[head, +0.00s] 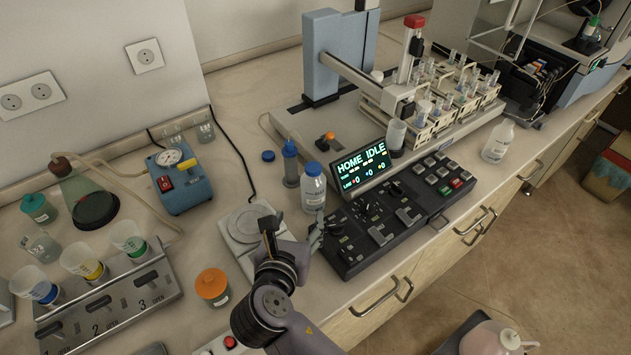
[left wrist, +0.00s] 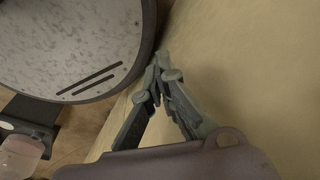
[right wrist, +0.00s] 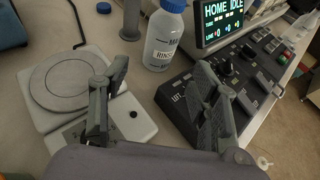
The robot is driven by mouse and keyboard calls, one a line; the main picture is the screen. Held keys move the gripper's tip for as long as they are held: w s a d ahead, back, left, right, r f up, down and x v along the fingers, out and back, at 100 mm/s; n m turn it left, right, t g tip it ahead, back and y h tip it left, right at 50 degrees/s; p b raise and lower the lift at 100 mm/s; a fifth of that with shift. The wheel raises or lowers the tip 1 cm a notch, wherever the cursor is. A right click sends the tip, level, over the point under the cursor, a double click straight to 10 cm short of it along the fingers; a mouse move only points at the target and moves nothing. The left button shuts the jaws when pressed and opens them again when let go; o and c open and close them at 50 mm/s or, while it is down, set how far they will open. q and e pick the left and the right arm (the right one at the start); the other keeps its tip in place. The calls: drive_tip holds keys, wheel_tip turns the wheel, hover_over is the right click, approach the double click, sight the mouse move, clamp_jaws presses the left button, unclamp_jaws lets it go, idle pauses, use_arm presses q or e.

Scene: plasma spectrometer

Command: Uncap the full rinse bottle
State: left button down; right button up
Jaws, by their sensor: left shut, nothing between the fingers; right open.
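The rinse bottle (head: 313,192) stands upright on the bench beside the control console, with a blue cap (head: 313,169) on its top. In the right wrist view the bottle (right wrist: 160,47) shows a partly readable "RINSE" label, and its cap (right wrist: 173,5) is at the top edge. My right gripper (head: 293,228) is open and empty, just in front of the bottle and apart from it. In its wrist view the bottle lies beyond the spread fingertips (right wrist: 150,85). My left gripper (left wrist: 158,68) is shut and empty; the head view does not show it.
A loose blue cap (head: 268,156) lies behind the bottle, near a blue-topped cylinder (head: 290,165). A balance (head: 240,225) stands left of the bottle, the console (head: 395,215) right. Another clear bottle (head: 497,143) stands farther right. A round grey surface (left wrist: 70,45) is beside my left gripper.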

sight(311, 194)
drive_tip(key=p+x, duration=0.1)
drive_tip(key=x, duration=0.7)
drive_tip(key=shift+w+d+f, duration=0.2)
drive_tip(key=shift+w, duration=0.05)
drive_tip(key=shift+w+f, duration=0.25)
drive_tip(key=shift+w, duration=0.25)
drive_tip(key=shift+w+d, duration=0.1)
drive_tip(key=shift+w, duration=0.1)
drive_tip(key=p+x, duration=0.1)
drive_tip(key=x, duration=0.4)
drive_tip(key=shift+d, duration=0.15)
use_arm(q)
drive_tip(key=shift+g, duration=0.3)
drive_tip(key=s, duration=0.1)
drive_tip(key=s+r, duration=0.1)
drive_tip(key=s, duration=0.1)
drive_tip(key=s+r, duration=0.1)
drive_tip(key=shift+s+a, duration=0.2)
drive_tip(key=shift+a, duration=0.15)
use_arm(e)
drive_tip(key=shift+s, duration=0.1)
use_arm(q)
drive_tip(key=shift+w, duration=0.1)
